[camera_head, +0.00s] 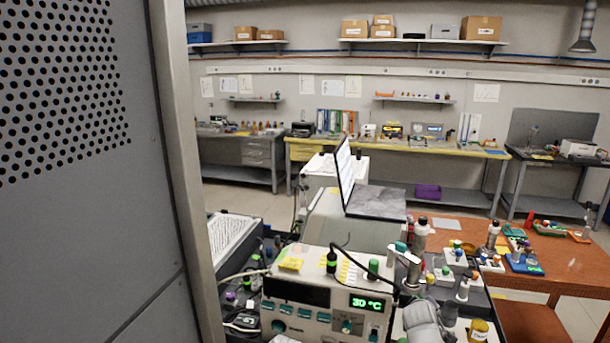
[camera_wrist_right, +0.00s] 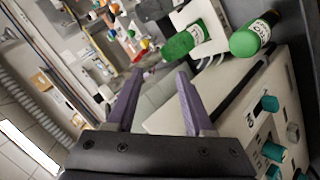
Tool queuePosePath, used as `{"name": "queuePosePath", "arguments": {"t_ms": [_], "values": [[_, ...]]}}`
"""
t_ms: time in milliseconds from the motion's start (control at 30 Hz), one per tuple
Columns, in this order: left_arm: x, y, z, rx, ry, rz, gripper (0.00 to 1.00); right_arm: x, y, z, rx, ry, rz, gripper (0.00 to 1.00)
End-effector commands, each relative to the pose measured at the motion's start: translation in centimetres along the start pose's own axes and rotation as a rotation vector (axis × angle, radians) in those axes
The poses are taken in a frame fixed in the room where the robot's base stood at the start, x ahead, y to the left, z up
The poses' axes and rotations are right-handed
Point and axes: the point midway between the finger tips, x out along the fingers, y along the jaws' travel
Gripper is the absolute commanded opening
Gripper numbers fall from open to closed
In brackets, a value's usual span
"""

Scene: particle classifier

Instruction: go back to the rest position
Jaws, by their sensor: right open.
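My right gripper (camera_wrist_right: 157,76) shows in the right wrist view with its two purple fingers spread apart. Nothing is held between them. Two green bottles (camera_wrist_right: 181,44) (camera_wrist_right: 257,36) show beyond the fingers, towards the upper right, apart from them. A beige instrument with teal knobs (camera_wrist_right: 268,104) lies to the right of the fingers. In the head view, the beige instrument (camera_head: 318,316) shows a green display reading 30 °C. I cannot make out either gripper in the head view.
A grey perforated panel (camera_head: 75,150) fills the left side of the head view. A laptop (camera_head: 375,203) stands behind the instrument. A brown table (camera_head: 570,262) with small tools and coloured parts is at the right. Workbenches (camera_head: 420,148) line the back wall, with open floor before them.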

Motion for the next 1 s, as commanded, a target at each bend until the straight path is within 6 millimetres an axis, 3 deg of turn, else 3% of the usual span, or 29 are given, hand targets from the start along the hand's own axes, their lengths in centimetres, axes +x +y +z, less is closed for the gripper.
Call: {"name": "queuePosePath", "arguments": {"t_ms": [33, 200, 400, 700, 1000], "values": [[0.0, 0.0, 0.0, 0.000, 0.000, 0.000, 0.00, -1.4, -3.4, 1.1, 0.092, -0.065, -0.099, 0.53], [0.0, 0.0, 0.0, 0.000, 0.000, 0.000, 0.00, -6.4, -12.8, 4.1, 0.344, -0.315, -0.390, 0.53], [0.0, 0.0, 0.0, 0.000, 0.000, 0.000, 0.00, -13.8, -20.6, 6.4, 0.493, -0.596, -0.640, 0.53], [0.0, 0.0, 0.0, 0.000, 0.000, 0.000, 0.00, -20.2, -27.1, 4.3, 0.251, -0.629, -0.691, 0.53], [0.0, 0.0, 0.0, 0.000, 0.000, 0.000, 0.00, -23.0, -29.6, 3.8, 0.129, -0.626, -0.690, 0.53]]}}
